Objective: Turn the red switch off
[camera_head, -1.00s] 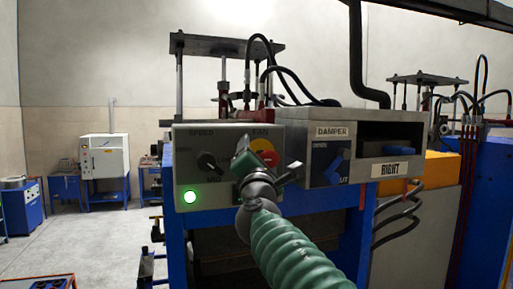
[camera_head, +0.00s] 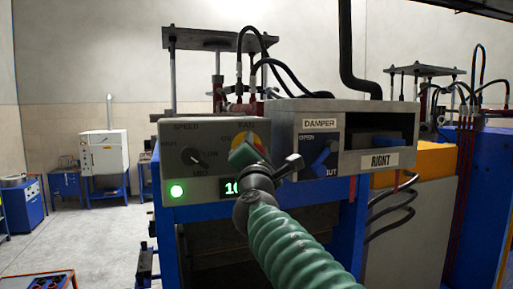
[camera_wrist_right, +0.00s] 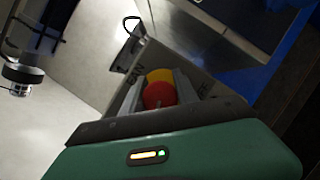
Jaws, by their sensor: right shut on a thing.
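The red switch (camera_wrist_right: 159,95) sits on a yellow round plate labelled FAN, on the grey control panel (camera_head: 176,142). In the head view the switch is mostly hidden behind my right gripper (camera_head: 258,157); part of the yellow plate (camera_head: 240,139) shows. In the right wrist view the switch lies between the two fingers of my right gripper (camera_wrist_right: 157,93), which are shut on it. The contact points are not clear. My left gripper is in neither view.
The speed dial (camera_head: 193,156), green lamp (camera_head: 176,191) and a partly covered green display (camera_head: 232,187) are on the same panel. The damper box with a blue handle (camera_head: 325,156) is close on the right. Open floor lies to the left.

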